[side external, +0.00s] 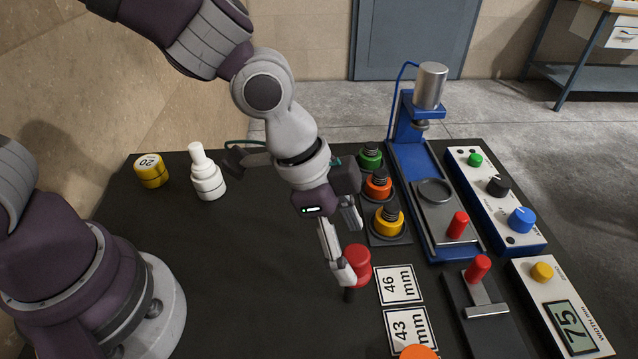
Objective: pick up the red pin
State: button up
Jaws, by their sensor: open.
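A thick red cylinder (361,262) is near my gripper, at the centre right of the black table. It could be the red pin. My gripper (351,248) is open and points down at it. One finger passes in front of the cylinder's left side; the other finger is above and behind it. I cannot tell whether either finger touches it. A dark tip shows just below the front finger. Two slimmer red pieces also stand upright: one on the blue press (457,225) and one on the dark slide gauge (478,268).
Cards marked 46 mm (399,285) and 43 mm (410,327) lie close by on the right. Green, orange and yellow knobbed pieces (388,219) stand behind. A white bottle (207,178) and a yellow weight (151,171) stand back left. The table's left-middle is clear.

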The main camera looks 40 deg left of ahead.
jog(key=shift+x, duration=1.25)
jog(key=shift+c, duration=0.4)
grip_shut()
